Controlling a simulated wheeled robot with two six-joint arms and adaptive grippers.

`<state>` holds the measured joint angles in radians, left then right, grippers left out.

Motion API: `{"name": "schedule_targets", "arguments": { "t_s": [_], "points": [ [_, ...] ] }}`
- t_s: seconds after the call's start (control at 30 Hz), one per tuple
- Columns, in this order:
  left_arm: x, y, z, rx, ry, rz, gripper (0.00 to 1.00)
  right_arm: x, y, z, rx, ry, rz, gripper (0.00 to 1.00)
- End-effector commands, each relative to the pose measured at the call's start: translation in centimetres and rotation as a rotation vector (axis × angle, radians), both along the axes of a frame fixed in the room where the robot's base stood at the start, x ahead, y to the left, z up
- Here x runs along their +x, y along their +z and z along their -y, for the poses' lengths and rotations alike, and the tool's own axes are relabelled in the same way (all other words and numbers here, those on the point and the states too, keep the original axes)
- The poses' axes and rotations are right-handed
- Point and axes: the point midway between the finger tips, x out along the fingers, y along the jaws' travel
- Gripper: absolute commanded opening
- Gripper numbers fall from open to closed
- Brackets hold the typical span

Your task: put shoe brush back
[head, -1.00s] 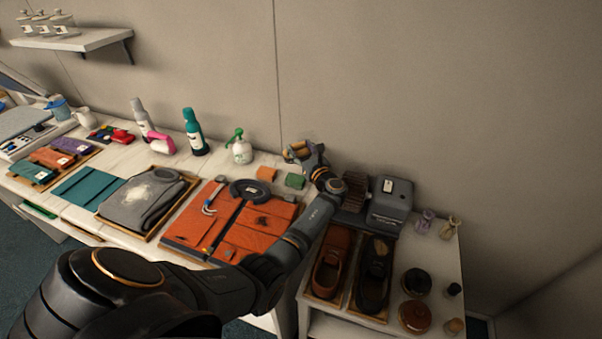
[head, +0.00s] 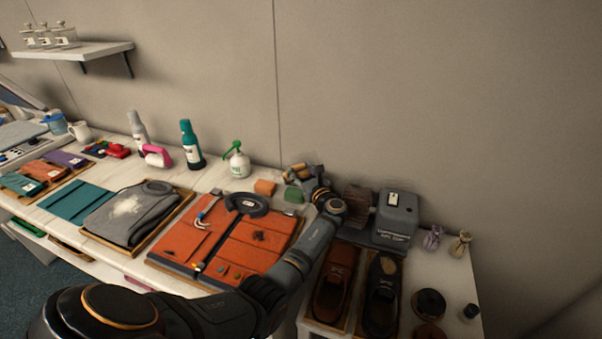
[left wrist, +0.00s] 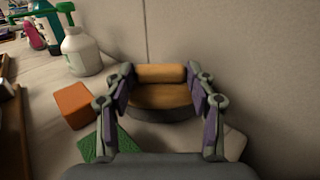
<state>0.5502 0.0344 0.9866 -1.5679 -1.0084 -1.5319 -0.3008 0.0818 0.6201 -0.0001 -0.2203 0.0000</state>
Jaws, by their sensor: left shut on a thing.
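My left gripper (head: 303,172) reaches to the back of the bench, by the wall. In the left wrist view its fingers (left wrist: 160,105) are shut on the shoe brush (left wrist: 160,97), which has a tan wooden top and a dark lower part. The brush lies crosswise between the two fingers. In the head view only small tan parts of it show beside the fingers. I cannot tell whether it touches the bench top. My right gripper is not in view.
An orange block (head: 265,187) and a green block (head: 293,195) lie close to the gripper. A spray bottle (head: 238,162) stands left of them. A grey machine (head: 397,215) and shoes (head: 333,285) are at right. An orange garment (head: 215,235) lies in front.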

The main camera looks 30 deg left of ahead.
Motion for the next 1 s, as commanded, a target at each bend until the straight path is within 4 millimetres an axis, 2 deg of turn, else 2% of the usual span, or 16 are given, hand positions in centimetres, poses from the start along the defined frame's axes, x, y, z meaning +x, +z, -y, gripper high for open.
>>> {"name": "schedule_targets", "arguments": {
  "t_s": [0.4, 0.43, 0.57, 0.87, 1.0],
  "points": [
    [0.0, -1.0, 0.0, 0.0, 0.0, 0.0, 0.1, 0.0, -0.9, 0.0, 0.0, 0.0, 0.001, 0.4],
    [0.0, -1.1, 0.0, 0.0, 0.0, -0.001, 0.6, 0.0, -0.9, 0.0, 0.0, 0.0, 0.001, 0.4],
    [0.0, -1.1, 0.0, 0.0, 0.0, -0.001, 0.77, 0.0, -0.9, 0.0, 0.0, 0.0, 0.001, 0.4],
    [0.0, -1.1, 0.0, 0.0, 0.0, -0.001, 0.79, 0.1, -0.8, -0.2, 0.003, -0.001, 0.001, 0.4],
    [0.0, 0.6, 0.0, 0.0, 0.0, 0.0, 0.79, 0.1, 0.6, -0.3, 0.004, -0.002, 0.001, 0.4]
  ]
}}
